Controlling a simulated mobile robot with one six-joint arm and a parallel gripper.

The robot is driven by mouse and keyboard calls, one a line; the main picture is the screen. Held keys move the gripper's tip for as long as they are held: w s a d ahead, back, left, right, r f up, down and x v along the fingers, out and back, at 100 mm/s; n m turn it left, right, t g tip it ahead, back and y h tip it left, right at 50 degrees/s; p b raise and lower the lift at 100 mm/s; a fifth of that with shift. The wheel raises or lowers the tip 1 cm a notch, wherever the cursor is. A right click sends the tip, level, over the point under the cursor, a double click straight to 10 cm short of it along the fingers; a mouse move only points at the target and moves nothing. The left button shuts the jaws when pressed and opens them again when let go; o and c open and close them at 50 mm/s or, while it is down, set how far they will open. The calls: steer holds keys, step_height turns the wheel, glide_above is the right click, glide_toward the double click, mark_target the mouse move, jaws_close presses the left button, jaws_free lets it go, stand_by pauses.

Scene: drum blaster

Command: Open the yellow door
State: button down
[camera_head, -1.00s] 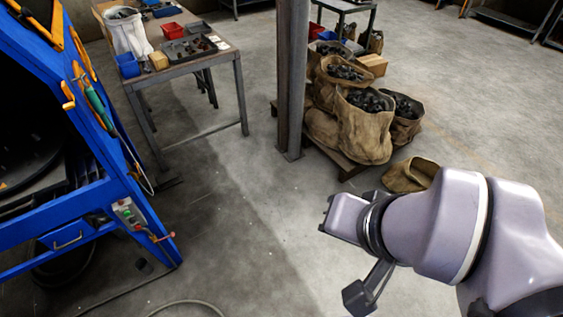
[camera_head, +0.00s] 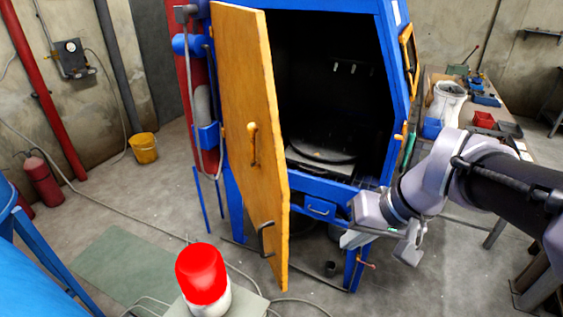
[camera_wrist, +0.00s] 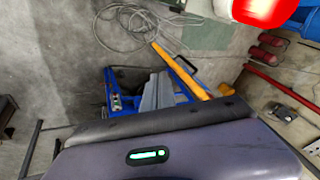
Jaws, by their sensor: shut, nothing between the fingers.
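The yellow door (camera_head: 238,110) stands swung out from the blue blaster cabinet (camera_head: 345,178), and the dark inside shows to its right.
A red-topped beacon (camera_head: 202,275) stands in the near foreground, below the door. Hoses lie on the floor around it. A workbench (camera_head: 500,135) stands behind my arm at right. A yellow bucket (camera_head: 144,148) and a red extinguisher (camera_head: 42,180) are at left. Floor left of the door is mostly clear.

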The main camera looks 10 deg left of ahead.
steer(key=w+f+n+g+y+p, duration=0.1)
steer(key=w+f+n+y+p, duration=0.2)
steer(key=w, duration=0.5)
steer(key=w+f+n+g+p, duration=0.1)
steer(key=w+f+n+p, duration=0.2)
steer(key=w, duration=0.6)
steer(key=s+a+f, duration=0.1)
steer(key=a+f, duration=0.6)
steer(key=a, duration=0.3)
steer(key=shift+a+f, duration=0.25)
steer(key=shift+f, duration=0.15)
